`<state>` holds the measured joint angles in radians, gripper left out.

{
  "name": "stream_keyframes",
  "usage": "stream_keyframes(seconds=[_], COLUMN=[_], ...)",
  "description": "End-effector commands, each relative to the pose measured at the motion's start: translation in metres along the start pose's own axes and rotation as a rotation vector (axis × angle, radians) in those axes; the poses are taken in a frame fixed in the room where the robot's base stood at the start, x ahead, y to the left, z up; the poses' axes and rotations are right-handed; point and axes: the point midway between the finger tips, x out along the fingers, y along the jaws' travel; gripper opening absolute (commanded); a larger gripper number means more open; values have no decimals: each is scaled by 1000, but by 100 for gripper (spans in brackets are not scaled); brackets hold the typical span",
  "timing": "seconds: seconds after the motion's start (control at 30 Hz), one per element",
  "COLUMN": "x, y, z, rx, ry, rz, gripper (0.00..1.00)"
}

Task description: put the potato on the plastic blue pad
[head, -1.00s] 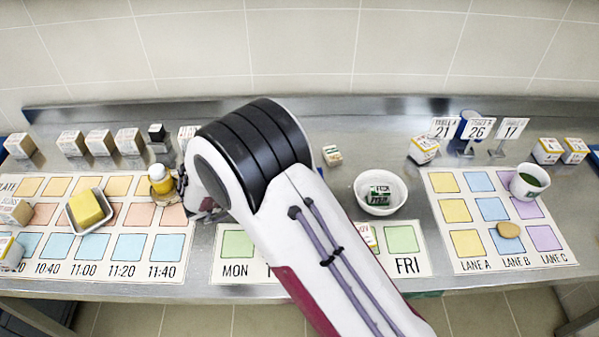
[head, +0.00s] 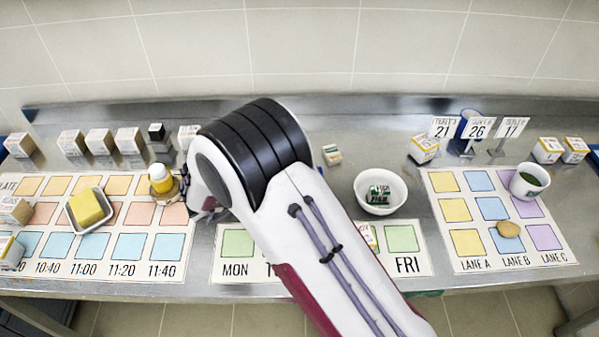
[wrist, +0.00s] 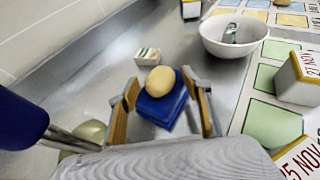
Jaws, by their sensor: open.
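A tan, rounded potato (wrist: 160,81) rests on a dark blue pad (wrist: 158,108) in the wrist view. My gripper (wrist: 162,90) is open, with one finger on either side of the potato and pad, and gaps show between the fingers and the potato. In the head view my arm hides this pad and potato, and most of my gripper. Another tan, potato-like thing (head: 509,229) lies on the front blue square of lane B in the head view.
A white bowl (head: 381,191) with a green box inside stands right of my arm. A small box (head: 332,155) lies behind it. Several boxes line the back.

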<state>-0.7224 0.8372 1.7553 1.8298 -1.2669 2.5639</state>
Motion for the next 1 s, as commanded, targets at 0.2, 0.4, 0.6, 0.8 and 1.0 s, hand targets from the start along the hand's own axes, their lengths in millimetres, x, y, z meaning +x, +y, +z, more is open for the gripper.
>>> stream_keyframes(seconds=[0.2,0.4,0.6,0.8,1.0], x=[-5,-24,-53,-84,-108], y=[0,1,1,1,1], z=[3,3,3,2,3], rx=[1,1,1,0,1], ry=[0,0,0,0,1], rz=[1,2,4,3,2], gripper=[49,49,49,49,49])
